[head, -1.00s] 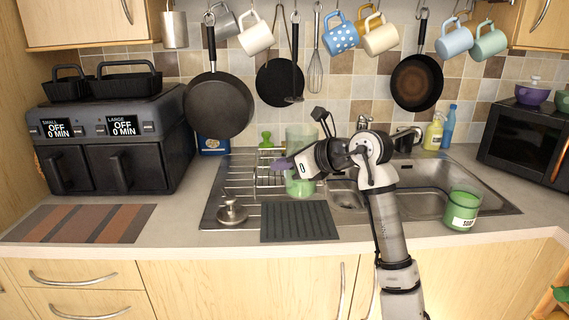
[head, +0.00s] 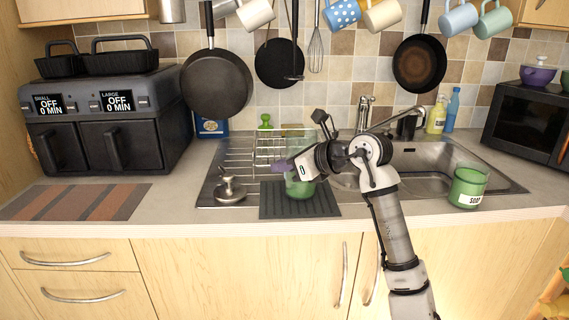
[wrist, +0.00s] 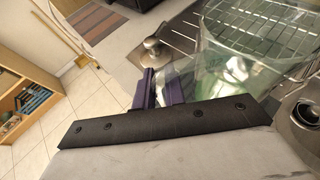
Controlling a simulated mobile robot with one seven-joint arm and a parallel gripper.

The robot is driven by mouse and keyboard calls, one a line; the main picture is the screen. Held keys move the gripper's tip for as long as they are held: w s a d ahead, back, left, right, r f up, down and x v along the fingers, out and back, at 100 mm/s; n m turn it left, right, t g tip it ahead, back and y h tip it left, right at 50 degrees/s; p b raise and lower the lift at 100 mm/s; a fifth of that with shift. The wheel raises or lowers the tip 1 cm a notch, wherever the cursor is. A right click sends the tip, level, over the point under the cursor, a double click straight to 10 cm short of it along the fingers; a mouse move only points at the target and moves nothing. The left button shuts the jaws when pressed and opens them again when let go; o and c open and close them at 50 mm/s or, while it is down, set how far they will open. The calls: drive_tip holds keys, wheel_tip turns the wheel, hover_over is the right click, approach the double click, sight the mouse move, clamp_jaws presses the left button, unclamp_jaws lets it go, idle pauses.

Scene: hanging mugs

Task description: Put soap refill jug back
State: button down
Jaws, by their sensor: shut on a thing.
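The soap refill jug (head: 300,188) is a tall clear vessel with green liquid in its lower part. In the head view it is upright over the dark ribbed mat (head: 325,207) in front of the drying rack. I cannot tell whether its base touches the mat. My gripper (head: 283,168), with purple fingers, is shut on the jug at its side; the exact grip is partly hidden by my wrist. In the wrist view the fingers (wrist: 160,88) are close together, and the clear jug (wrist: 235,65) fills the upper right.
A metal lidded plug-like object (head: 229,190) is left of the mat. An air fryer (head: 110,130) stands at left. Pans and mugs hang above.

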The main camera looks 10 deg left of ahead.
drive_tip(key=shift+f+b, duration=0.45)
drive_tip(key=shift+f, duration=0.15)
idle(0.3)
drive_tip(key=c, duration=1.4)
unclamp_jaws()
drive_tip(key=b+v, duration=0.2)
drive_tip(key=v, duration=1.1)
drive_tip(key=shift+s+d+r, duration=0.15)
drive_tip(key=shift+d+r, duration=0.05)
drive_tip(key=shift+d, duration=0.1)
